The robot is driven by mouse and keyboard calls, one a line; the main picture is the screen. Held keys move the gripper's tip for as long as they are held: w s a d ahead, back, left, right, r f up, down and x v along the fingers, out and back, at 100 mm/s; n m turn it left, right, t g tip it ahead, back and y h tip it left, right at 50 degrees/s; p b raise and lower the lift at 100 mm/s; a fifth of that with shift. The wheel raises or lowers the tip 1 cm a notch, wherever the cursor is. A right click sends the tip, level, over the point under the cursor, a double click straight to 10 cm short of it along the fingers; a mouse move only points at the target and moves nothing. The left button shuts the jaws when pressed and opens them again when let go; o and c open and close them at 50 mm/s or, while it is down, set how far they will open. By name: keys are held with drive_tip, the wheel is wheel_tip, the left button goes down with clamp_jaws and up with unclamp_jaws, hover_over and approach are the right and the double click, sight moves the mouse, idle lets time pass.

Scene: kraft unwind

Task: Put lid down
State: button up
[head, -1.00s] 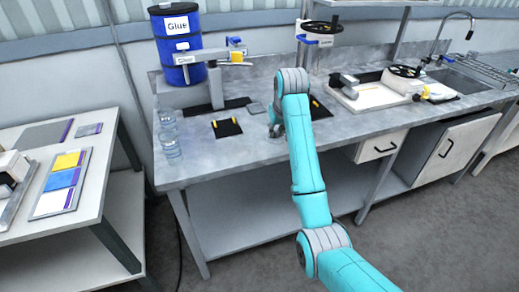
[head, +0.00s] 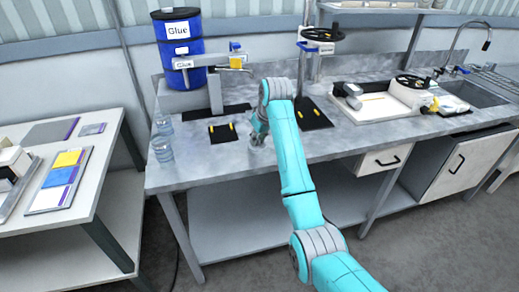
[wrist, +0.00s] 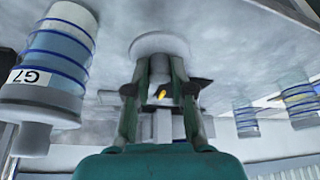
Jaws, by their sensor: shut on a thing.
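My gripper (wrist: 160,65) is shut on a round pale grey lid (wrist: 152,44), which shows at the fingertips in the wrist view. The lid is close to the grey bench top; whether it touches is unclear. In the head view my gripper (head: 257,138) is low over the bench, right of a black pad, and the lid cannot be made out. A clear jar with blue rings and an upside-down G7 label (wrist: 45,72) is close beside the gripper in the wrist view.
Two clear jars (head: 162,148) stand at the bench's left end; they also show at the right in the wrist view (wrist: 246,120). A black pad with yellow marks (head: 222,133) lies left of my gripper. A blue glue drum (head: 178,52) stands behind.

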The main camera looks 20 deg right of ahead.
sight(259, 146)
drive_tip(key=shift+f, duration=2.25)
drive_tip(key=shift+f, duration=0.1)
drive_tip(key=o, duration=0.8)
drive_tip(key=v, duration=1.2)
